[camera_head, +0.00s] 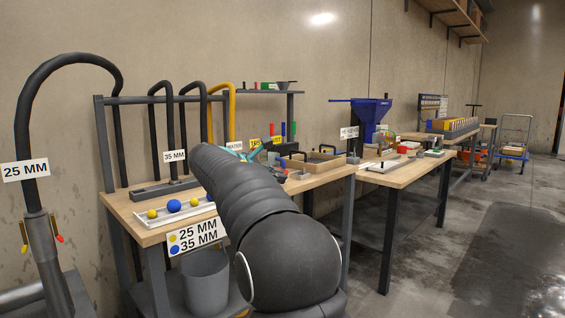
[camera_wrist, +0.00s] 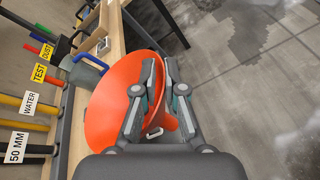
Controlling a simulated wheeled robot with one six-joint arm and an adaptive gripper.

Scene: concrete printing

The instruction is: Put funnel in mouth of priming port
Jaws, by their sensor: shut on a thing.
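An orange funnel (camera_wrist: 102,112) fills the middle of the wrist view, tilted, its wide cone to the left. My gripper (camera_wrist: 161,68) is shut on it, with the fingers across its right part. The funnel is held beside the edge of the wooden bench. In the head view my dark arm reaches over the bench and hides most of the gripper and funnel. I cannot pick out the priming port or its mouth with certainty in either view.
The wooden bench (camera_wrist: 76,135) carries labelled hoses and a grey-blue jug (camera_wrist: 84,76). A tray with yellow and blue balls (camera_head: 174,212) sits at the near end in the head view. A blue hopper (camera_head: 369,119) stands farther right. Open concrete floor (camera_head: 480,250) lies right.

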